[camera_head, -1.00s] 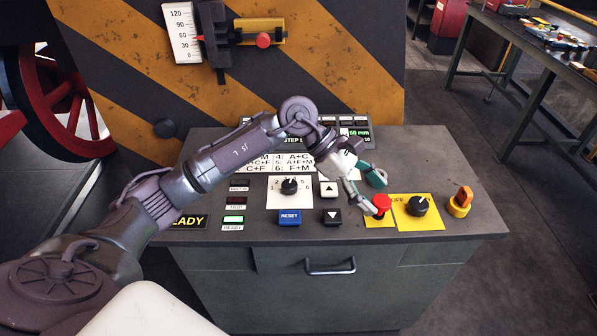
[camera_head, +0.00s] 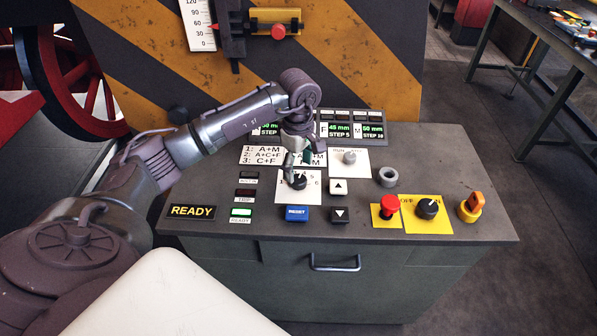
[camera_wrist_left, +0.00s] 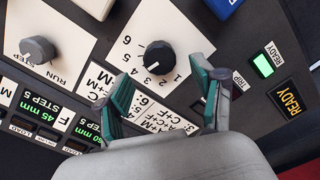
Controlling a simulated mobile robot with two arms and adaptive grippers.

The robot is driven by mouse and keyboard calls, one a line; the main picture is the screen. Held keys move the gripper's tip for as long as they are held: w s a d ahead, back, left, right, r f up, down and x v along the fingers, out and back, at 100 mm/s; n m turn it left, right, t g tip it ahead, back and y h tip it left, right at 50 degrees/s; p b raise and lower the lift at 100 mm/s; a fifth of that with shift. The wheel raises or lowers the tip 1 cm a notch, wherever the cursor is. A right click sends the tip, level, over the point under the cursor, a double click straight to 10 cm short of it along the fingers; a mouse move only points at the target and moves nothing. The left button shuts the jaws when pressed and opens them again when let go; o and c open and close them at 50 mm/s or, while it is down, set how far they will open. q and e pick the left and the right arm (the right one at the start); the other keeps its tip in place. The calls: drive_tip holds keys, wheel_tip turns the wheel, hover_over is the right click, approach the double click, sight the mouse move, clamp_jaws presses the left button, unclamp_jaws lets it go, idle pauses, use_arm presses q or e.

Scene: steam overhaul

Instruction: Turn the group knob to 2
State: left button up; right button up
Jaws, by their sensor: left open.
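The group knob (camera_head: 299,181) is a black dial on a white plate numbered 1 to 6, in the middle of the console top. It also shows clear of the fingers in the left wrist view (camera_wrist_left: 160,57). Its exact setting is hard to read. My left gripper (camera_head: 296,166) is over the far side of this plate, pointing down. In the left wrist view its two teal fingertips (camera_wrist_left: 167,88) are apart, with nothing between them, and the knob lies just beyond them. The right gripper is not in view.
A red button (camera_head: 390,204), a black knob on yellow (camera_head: 428,208) and an orange switch (camera_head: 472,204) are at right. READY (camera_head: 192,211) is lit.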

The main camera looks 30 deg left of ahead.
sight(299, 178)
use_arm(q)
drive_tip(key=shift+f+p, duration=0.3)
drive_tip(key=shift+f, duration=1.65)
drive_tip(key=c, duration=1.1)
drive_tip(key=shift+c, duration=0.2)
